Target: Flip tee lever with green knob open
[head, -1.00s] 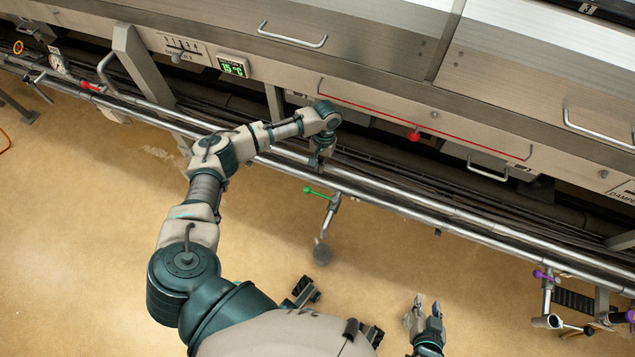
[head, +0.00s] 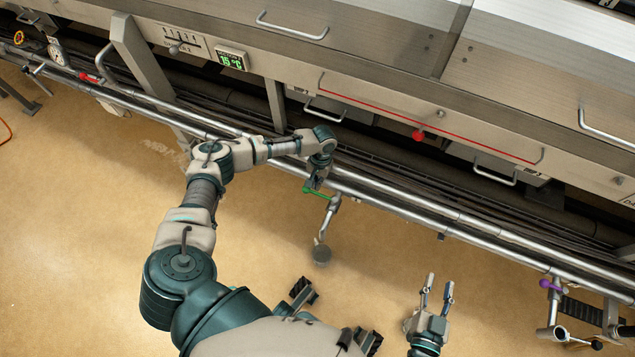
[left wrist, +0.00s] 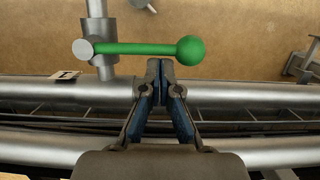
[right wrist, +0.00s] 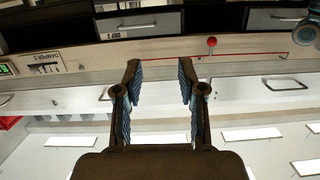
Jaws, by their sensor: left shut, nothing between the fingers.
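The green tee lever (head: 318,193) with its round green knob sits on a metal valve stem below the pipes in the head view. In the left wrist view the green lever (left wrist: 145,48) runs across the top, its knob (left wrist: 190,50) at the right end and its pivot at the left. My left gripper (left wrist: 160,66) is shut and empty, its fingertips close to the lever between pivot and knob; I cannot tell whether they touch. In the head view my left gripper (head: 312,184) is at the lever's left end. My right gripper (head: 440,285) is open and empty above the floor.
Two long steel pipes (head: 400,205) run along the machine front. A purple-knobbed valve (head: 550,285) stands at the lower right. The tan floor in front is mostly clear.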

